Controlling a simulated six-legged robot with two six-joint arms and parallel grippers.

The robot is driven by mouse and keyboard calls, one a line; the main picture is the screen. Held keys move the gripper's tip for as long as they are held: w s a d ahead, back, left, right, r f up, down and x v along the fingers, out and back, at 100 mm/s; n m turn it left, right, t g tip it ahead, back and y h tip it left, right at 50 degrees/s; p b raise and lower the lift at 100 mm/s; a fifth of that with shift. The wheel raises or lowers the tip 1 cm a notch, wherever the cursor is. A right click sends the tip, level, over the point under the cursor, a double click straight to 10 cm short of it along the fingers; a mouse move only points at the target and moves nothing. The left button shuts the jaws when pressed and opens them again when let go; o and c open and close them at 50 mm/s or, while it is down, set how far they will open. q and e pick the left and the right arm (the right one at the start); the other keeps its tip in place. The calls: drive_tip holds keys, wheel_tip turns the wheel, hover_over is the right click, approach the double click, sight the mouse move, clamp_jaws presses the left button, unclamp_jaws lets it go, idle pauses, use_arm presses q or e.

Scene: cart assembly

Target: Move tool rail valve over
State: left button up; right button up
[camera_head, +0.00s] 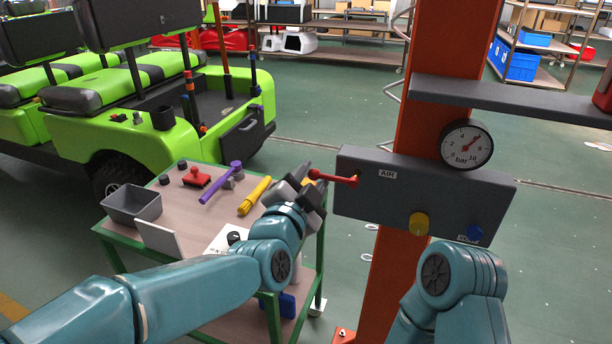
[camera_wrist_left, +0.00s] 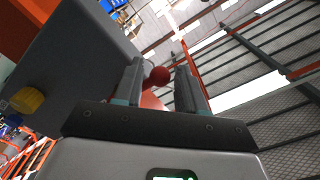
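The valve is a red lever (camera_head: 335,178) with a round knob end, on the front of a grey panel box (camera_head: 415,195) beside an "AIR" label. The lever points left, tilted slightly up toward its knob. My left gripper (camera_head: 314,184) is at the knob end of the lever. In the left wrist view, the red knob (camera_wrist_left: 159,76) shows between the two open fingers (camera_wrist_left: 160,85), nearer the left finger. I cannot tell whether it touches that finger. My right arm shows at the lower right, but its gripper is out of view.
The panel box is on an orange post (camera_head: 430,100) with a pressure gauge (camera_head: 466,145), a yellow knob (camera_head: 419,223) and a blue knob (camera_head: 474,234). A grey shelf (camera_head: 500,97) juts right above it. A tool table (camera_head: 150,182) with several parts stands left; a green cart (camera_head: 85,110) is behind.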

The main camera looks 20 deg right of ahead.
use_arm(q)
drive_tip(key=shift+w+r, duration=0.1)
drive_tip(key=c, duration=0.5)
drive_tip(key=shift+o, duration=0.2)
drive_tip(key=shift+r, duration=0.1)
drive_tip(key=shift+s+f+b, duration=0.2)
drive_tip(key=shift+f+b, duration=0.35)
drive_tip(key=shift+f, duration=0.05)
drive_tip(key=shift+s+f+b, duration=0.2)
drive_tip(key=shift+f+b, duration=0.35)
drive_tip(key=shift+c, duration=0.4)
drive_tip(key=shift+d, duration=0.15)
